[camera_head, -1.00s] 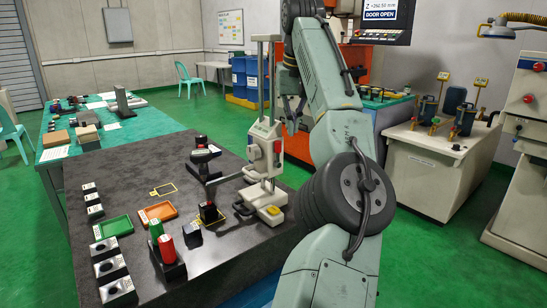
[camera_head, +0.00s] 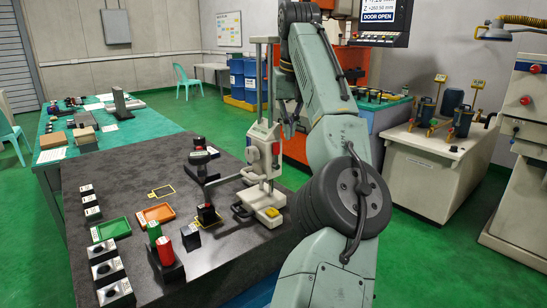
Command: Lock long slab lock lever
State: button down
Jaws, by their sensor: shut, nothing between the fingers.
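My gripper (camera_head: 289,130) hangs at the end of my arm, small and partly hidden behind the column of a white height-gauge-like stand (camera_head: 263,150). It is shut and empty, and appears apart from the tabletop.
A green-topped table (camera_head: 150,131) is behind. A white cabinet (camera_head: 430,175) stands right.

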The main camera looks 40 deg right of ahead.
aim_at(275, 140)
jog(key=shift+f+b, duration=0.9)
jog(key=shift+f, duration=0.25)
dwell(0.4)
jog(key=shift+a+f+b, duration=0.1)
jog(key=shift+a+b, duration=0.1)
jog(key=shift+b, duration=0.1)
jog(key=shift+s+a+b, duration=0.1)
jog(key=shift+a+b, duration=1.05)
jog(key=shift+a, duration=0.75)
jog(key=shift+a, duration=0.15)
jog(key=shift+a+f+b, duration=0.25)
jog(key=shift+a+b, duration=0.15)
jog(key=shift+a, duration=0.1)
jog(key=shift+a+f+b, duration=0.25)
jog(key=shift+a+b, duration=0.15)
jog(key=shift+a, duration=0.05)
jog(key=shift+s+f, duration=0.1)
